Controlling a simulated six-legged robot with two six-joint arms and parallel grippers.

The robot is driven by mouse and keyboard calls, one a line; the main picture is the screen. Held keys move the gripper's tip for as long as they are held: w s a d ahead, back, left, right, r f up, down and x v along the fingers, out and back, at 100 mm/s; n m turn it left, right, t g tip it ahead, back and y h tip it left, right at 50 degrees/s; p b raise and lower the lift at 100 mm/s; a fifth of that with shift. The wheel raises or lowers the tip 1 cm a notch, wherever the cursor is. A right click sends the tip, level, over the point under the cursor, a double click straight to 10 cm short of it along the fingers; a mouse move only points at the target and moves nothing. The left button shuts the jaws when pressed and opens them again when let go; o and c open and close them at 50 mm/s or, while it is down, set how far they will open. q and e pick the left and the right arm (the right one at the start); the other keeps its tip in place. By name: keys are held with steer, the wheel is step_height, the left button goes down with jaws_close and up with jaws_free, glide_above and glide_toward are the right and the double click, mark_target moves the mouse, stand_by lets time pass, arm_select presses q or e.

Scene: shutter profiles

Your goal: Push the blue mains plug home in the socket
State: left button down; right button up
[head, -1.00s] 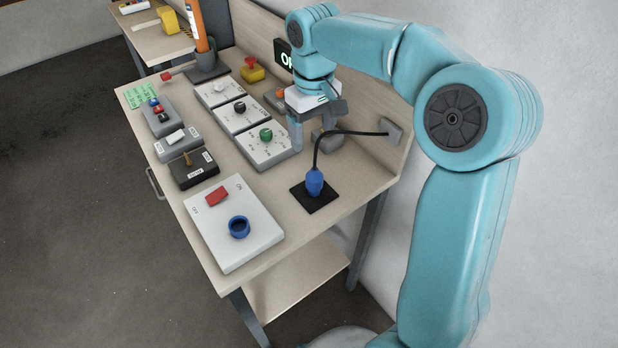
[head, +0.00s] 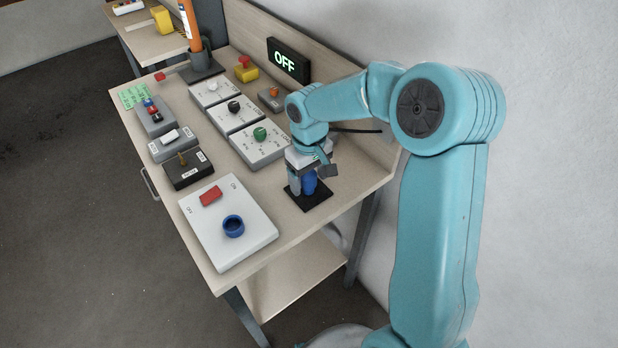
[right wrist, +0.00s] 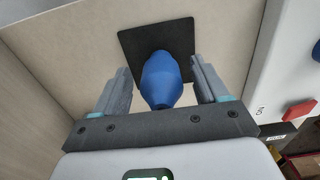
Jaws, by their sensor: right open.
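The blue mains plug (head: 309,183) stands on a black square pad (head: 318,196) near the right end of the bench. The blue socket (head: 233,226) is a round ring on a white panel (head: 215,250), to the left of the plug, beside a red rocker switch (head: 211,197). My right gripper (head: 303,188) is over the plug, pointing down. In the right wrist view the plug (right wrist: 161,80) lies between the two open fingers, with a gap on each side. The gripper (right wrist: 160,88) hides part of the plug in the head view. My left gripper is not in view.
A black cable (head: 355,130) runs toward the back panel. Switch boxes and white dial panels (head: 235,112) cover the left and middle of the bench. A display (head: 288,60) reads OFF. Bare wood lies between the white panel and the black pad.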

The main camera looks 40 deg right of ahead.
steer(key=shift+w, duration=0.1)
steer(key=c, duration=1.1)
steer(key=shift+r, duration=0.15)
steer(key=shift+c, duration=0.2)
